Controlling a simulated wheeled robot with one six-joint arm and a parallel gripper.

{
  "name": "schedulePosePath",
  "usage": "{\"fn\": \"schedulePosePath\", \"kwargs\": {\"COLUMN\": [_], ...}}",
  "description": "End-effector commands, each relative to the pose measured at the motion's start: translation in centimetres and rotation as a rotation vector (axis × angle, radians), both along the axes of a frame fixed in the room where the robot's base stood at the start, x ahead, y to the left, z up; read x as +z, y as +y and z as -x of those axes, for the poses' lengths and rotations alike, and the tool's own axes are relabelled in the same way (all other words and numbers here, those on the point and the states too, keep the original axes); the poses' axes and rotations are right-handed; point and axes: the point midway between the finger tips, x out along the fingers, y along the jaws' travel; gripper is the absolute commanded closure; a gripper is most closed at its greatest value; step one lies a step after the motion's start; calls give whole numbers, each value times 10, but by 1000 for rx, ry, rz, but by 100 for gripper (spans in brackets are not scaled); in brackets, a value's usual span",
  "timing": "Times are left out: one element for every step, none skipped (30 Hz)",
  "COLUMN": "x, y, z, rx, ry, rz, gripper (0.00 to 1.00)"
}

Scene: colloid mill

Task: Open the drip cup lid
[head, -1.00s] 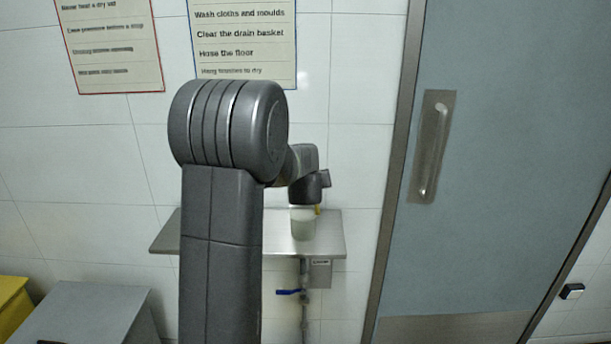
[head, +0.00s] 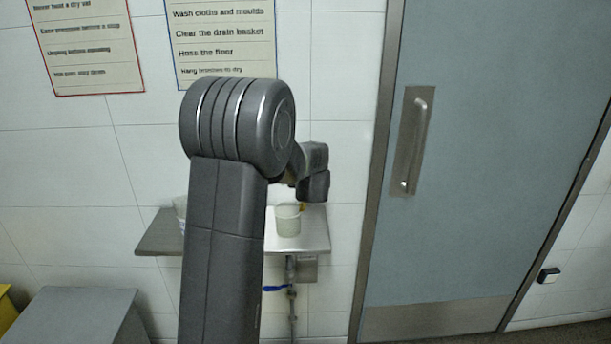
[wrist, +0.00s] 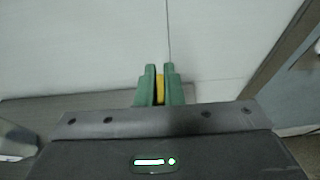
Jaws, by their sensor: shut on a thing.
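A pale drip cup (head: 288,222) stands on a metal shelf (head: 318,235), just below the end of my arm in the head view. My gripper (wrist: 160,78) shows green fingers in the wrist view, shut on a narrow yellow tab (wrist: 160,92). A small yellow bit (head: 303,206) also shows at the cup's upper right in the head view, under my wrist. It looks like the lid's tab, but the lid itself is not clearly seen. The cup is hidden from the wrist view by my gripper body.
A second pale container (head: 181,207) stands on the shelf's left part, partly behind my arm. A pipe with a blue valve handle (head: 276,288) is below the shelf. A tiled wall is close behind. A grey door (head: 480,160) is to the right, and a grey box (head: 75,318) at lower left.

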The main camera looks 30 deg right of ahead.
Motion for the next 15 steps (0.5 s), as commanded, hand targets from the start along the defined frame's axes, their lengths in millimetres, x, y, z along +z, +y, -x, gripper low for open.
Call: {"fn": "schedulePosePath", "kwargs": {"x": [-3, -3, -3, -3, -3, -3, -3, -3, -2, -2, -2, -2, -2, -2, -1], "y": [-2, -2, -2, -2, -2, -2, -2, -2, -2, -2, -1, -1, -1, -1, -1], "z": [3, 3, 3, 3, 3, 3, 3, 3, 2, 2, 2, 2, 2, 1, 1], "rx": [-6, -6, -6, -6, -6, -6, -6, -5, -4, -4, -5, -4, -4, -3, -3], "ry": [7, 7, 7, 7, 7, 7, 7, 7, 6, 6, 6, 5, 5, 4, 4], "rz": [2, 2, 2, 2, 2, 2, 2, 2, 2, 2, 1, 2, 2, 1, 1], "gripper": [100, 100, 100, 100, 91, 83, 77, 73, 73, 73, 73, 73, 73, 73, 73]}}
